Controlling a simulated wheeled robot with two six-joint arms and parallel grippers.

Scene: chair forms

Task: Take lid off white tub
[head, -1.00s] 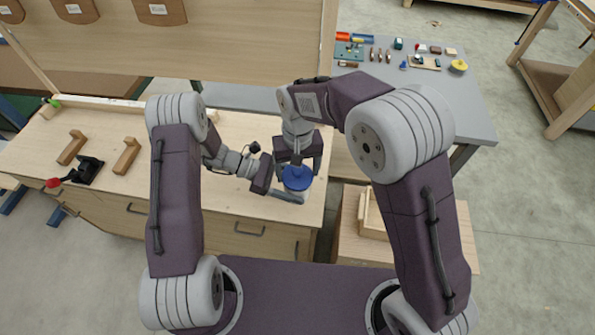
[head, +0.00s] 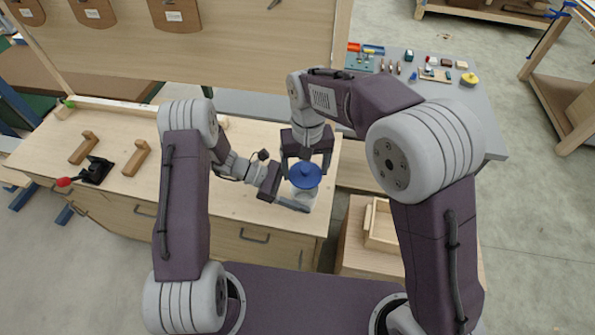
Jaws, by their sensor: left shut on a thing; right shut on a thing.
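The white tub (head: 303,198) is near the front right corner of the wooden bench, with its upper part under the blue lid. The blue lid (head: 305,176) has a knob on top and sits directly above the tub. My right gripper (head: 305,166) points down from above and is shut on the lid. My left gripper (head: 291,203) reaches in from the left, low down, and is shut on the tub. More of the tub's side shows below the lid; I cannot tell whether there is a clear gap between them.
The wooden bench (head: 225,200) has free room left of the tub. A black clamp-like tool with a red handle (head: 94,172) and wooden blocks (head: 134,158) lie at its left. A grey table (head: 450,110) with small parts stands behind. An open wooden box (head: 382,228) is at the right.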

